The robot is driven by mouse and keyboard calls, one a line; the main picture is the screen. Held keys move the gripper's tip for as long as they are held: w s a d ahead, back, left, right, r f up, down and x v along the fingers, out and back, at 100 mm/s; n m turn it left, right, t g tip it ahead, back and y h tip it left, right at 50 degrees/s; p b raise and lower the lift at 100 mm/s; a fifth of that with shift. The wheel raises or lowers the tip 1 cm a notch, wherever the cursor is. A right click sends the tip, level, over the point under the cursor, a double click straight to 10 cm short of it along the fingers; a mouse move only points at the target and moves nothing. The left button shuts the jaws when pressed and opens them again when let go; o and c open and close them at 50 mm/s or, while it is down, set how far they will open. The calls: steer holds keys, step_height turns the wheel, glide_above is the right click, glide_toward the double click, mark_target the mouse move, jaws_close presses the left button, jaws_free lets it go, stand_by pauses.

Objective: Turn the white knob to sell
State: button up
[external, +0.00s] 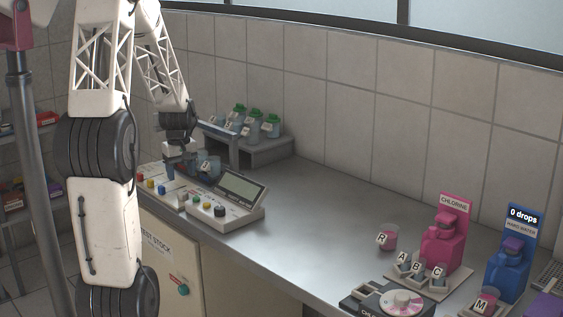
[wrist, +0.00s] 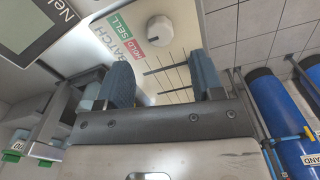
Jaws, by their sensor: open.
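The white knob (wrist: 159,28) is on a pale panel in the wrist view, beside a green SELL label (wrist: 119,23) and a red HOLD label (wrist: 132,49). BATCH is printed nearby. I cannot tell clearly which label the knob points to. My gripper (wrist: 162,72) is open, with one blue-grey finger on each side and nothing between them. The knob lies beyond the fingertips, apart from them. I cannot pick out the knob there.
The console has a tilted screen (external: 241,187) and several coloured buttons. Green-capped jars (external: 255,122) stand on a shelf behind it. Far right are a pink chlorine dispenser (external: 443,240), a blue hard-water dispenser (external: 508,265) and small cups. The middle of the counter (external: 320,215) is clear.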

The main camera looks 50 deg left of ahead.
mark_target(183, 192)
steer(key=shift+f, duration=3.4)
steer(key=c, duration=0.9)
